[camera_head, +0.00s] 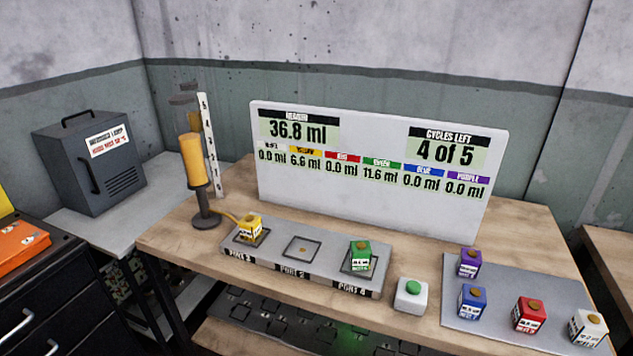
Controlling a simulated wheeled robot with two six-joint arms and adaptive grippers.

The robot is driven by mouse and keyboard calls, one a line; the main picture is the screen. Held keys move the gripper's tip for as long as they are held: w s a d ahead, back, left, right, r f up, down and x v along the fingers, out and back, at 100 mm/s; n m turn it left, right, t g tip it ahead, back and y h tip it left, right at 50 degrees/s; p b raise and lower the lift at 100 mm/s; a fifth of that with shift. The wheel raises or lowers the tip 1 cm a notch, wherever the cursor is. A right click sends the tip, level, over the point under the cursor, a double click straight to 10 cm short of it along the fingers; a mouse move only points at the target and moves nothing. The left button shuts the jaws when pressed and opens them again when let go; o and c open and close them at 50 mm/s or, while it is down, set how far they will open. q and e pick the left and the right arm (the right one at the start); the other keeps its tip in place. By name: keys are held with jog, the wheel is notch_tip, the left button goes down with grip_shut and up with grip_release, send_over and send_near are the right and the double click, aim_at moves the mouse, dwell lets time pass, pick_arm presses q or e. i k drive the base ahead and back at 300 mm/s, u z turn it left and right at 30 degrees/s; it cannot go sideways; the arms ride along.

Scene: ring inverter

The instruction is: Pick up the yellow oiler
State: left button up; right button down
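The yellow oiler (249,229) is a small yellow block-shaped container with a white label and a brownish cap. It stands upright on the leftmost port of the grey port strip (330,278), on the wooden table. A yellow hose beside it leads left to a yellow cylinder (193,160) on a dark stand. The green oiler (360,256) sits on the rightmost port. The middle port (301,249) is empty. Neither of my grippers shows in the head view.
A grey mat (460,328) at the right holds purple (468,263), blue (472,301), red (529,314) and white (587,327) oilers. A white box with a green button (411,294) stands beside the strip. A white display board (372,205) stands behind, reading 36.8 ml and 4 of 5 cycles left.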

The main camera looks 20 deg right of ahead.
aim_at(251, 227)
jog(key=z, duration=0.55)
jog(key=k, duration=1.3)
jog(key=u, duration=0.2)
jog(key=i, duration=1.7)
jog(key=z, duration=0.45)
